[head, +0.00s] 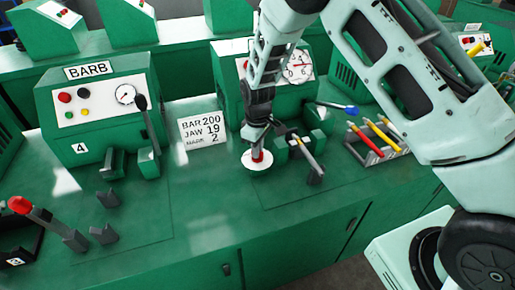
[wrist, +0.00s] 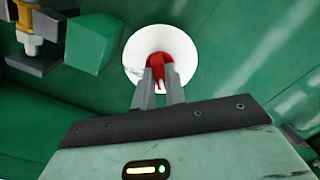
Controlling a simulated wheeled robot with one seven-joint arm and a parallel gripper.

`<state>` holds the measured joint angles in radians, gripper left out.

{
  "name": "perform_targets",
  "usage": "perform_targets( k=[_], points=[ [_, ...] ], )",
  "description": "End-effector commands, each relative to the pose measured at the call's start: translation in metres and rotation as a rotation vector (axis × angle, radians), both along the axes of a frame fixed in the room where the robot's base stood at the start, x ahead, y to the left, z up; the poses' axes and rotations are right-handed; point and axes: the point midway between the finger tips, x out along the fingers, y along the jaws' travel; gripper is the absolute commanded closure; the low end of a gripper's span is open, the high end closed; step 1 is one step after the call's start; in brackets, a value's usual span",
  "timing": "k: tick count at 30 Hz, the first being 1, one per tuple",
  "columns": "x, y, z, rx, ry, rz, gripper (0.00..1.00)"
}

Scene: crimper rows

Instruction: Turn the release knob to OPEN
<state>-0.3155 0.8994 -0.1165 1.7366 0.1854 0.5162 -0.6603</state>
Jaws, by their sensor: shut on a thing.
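The release knob (head: 258,156) is red and sits on a round white plate (head: 257,166) on the green bench top, near the middle of the head view. My gripper (head: 257,147) points down at it from above. In the wrist view the red knob (wrist: 159,64) stands at the centre of the white disc (wrist: 184,44). The two grey fingers of my gripper (wrist: 160,80) are closed about the knob's red grip. The fingers hide part of the disc, and I cannot read its markings.
A crimping machine (head: 290,150) with green jaws and a lever stands just right of the knob. A white sign (head: 203,130) stands left of it. A rack of coloured-handled tools (head: 378,150) lies further right. The bench front (head: 215,250) is clear.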

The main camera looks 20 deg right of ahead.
Motion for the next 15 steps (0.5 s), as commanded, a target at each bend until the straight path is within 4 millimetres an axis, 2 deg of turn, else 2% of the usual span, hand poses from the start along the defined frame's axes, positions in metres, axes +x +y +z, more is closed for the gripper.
perform_targets(
  k=[8, 15],
  points=[
    [0.0005, 0.0005, 0.0003, 0.001, -0.001, -0.173, 1.0],
    [0.0006, 0.0007, 0.0005, 0.001, -0.001, -0.396, 1.0]
  ],
)
